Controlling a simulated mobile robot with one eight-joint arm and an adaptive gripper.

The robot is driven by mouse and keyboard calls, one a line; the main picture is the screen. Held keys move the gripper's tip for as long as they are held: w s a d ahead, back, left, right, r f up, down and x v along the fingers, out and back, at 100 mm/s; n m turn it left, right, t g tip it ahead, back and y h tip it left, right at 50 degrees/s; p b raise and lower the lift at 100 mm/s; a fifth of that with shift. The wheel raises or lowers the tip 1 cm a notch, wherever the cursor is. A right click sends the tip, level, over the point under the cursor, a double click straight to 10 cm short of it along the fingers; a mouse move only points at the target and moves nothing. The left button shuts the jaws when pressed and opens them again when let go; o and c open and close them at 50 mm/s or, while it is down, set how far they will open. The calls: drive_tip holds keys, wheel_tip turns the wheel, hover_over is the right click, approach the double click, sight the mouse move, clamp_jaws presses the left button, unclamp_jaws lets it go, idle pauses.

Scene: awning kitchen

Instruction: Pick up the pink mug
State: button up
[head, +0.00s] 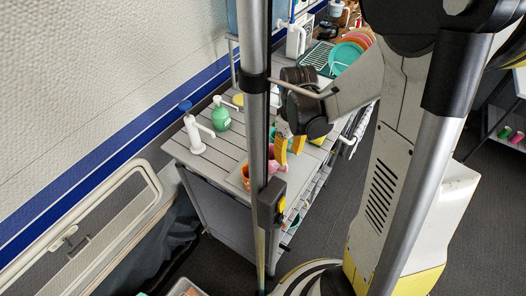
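A small pink object that looks like the pink mug (277,167) is on the slatted grey table (210,158), near its front edge. My mast hides part of it. My gripper (290,151) comes down from above with its two yellow-orange fingers apart. The fingers are just above and to the right of the pink mug. I cannot tell whether they touch it.
An orange cup (246,176) stands close left of the pink mug. A white pump bottle (193,134) and a green bottle (220,114) stand farther back. A dish rack (318,57) with coloured plates (345,56) is beyond. Dark floor lies to the table's right.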

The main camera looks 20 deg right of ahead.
sight(286, 168)
wheel_tip(286, 168, down, 3)
drive_tip(key=shift+f+b, duration=0.1)
drive_tip(key=shift+b, duration=0.3)
drive_tip(key=f, duration=0.1)
drive_tip(key=f+b, duration=0.1)
drive_tip(key=f, duration=0.1)
drive_tip(key=f+b, duration=0.1)
drive_tip(key=f, duration=0.1)
drive_tip(key=shift+w+f, duration=0.1)
drive_tip(key=shift+w, duration=0.15)
clamp_jaws()
